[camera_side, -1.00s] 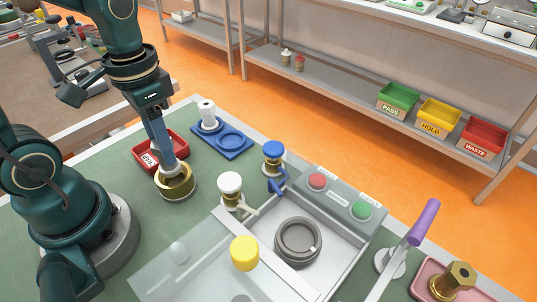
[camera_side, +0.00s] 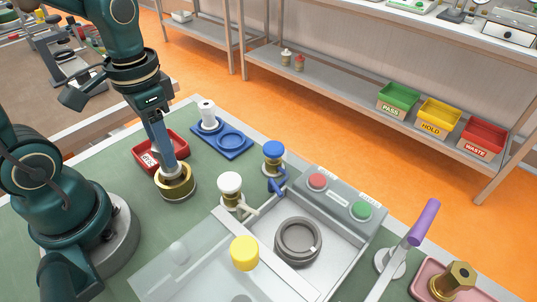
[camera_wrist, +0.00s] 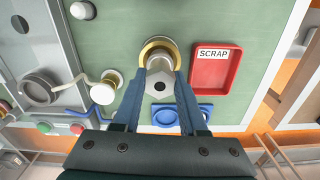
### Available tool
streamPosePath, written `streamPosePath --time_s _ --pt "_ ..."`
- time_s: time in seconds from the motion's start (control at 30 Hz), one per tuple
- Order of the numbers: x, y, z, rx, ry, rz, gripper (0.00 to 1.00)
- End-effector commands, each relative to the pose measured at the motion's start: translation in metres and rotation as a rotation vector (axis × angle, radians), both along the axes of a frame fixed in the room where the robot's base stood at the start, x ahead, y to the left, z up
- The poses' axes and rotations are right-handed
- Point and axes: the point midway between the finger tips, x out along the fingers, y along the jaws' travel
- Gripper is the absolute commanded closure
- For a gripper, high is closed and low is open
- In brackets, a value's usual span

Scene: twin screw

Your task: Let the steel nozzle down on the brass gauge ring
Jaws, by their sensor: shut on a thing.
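My gripper (camera_wrist: 159,92) is shut on the steel nozzle (camera_wrist: 160,76), a grey piece with a hexagonal end and a dark hole, seen between the two blue fingers in the wrist view. The brass gauge ring (camera_side: 176,189) stands on the green bench top at the left of the side view. It also shows in the wrist view (camera_wrist: 150,43), partly hidden behind the nozzle. In the side view my gripper (camera_side: 170,167) is right over the ring's opening. Fingers hide most of the nozzle there, and I cannot tell whether it touches the ring.
A red scrap tray (camera_side: 147,157) lies close behind the ring. A blue tray (camera_side: 227,143) with a white spool-like piece (camera_side: 208,115) is farther back. White-topped (camera_side: 230,184) and blue-topped (camera_side: 273,151) posts stand to the right, beside a grey fixture (camera_side: 325,193).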

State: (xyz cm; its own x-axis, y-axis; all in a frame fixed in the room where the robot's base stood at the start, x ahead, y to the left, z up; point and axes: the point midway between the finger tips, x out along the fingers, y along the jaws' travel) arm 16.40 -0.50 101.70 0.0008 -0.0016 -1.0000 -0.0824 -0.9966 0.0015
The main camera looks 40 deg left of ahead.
Motion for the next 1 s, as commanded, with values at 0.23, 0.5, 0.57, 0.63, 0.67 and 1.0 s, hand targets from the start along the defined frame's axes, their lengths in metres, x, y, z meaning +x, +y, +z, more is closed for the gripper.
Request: streamPosePath --time_s 0.23,0.5,0.57,0.63,0.67,1.0 --pt "0.000 0.000 0.000 0.000 -0.001 0.000 1.00" --pt "0.000 0.000 0.000 0.000 -0.001 0.000 1.00" --pt "0.000 0.000 0.000 0.000 -0.001 0.000 1.00" --pt "0.000 0.000 -0.001 0.000 0.000 0.000 1.00" --pt "0.000 0.000 -0.001 0.000 0.000 0.000 1.00" --pt "0.000 0.000 -0.010 0.000 0.000 0.000 1.00"
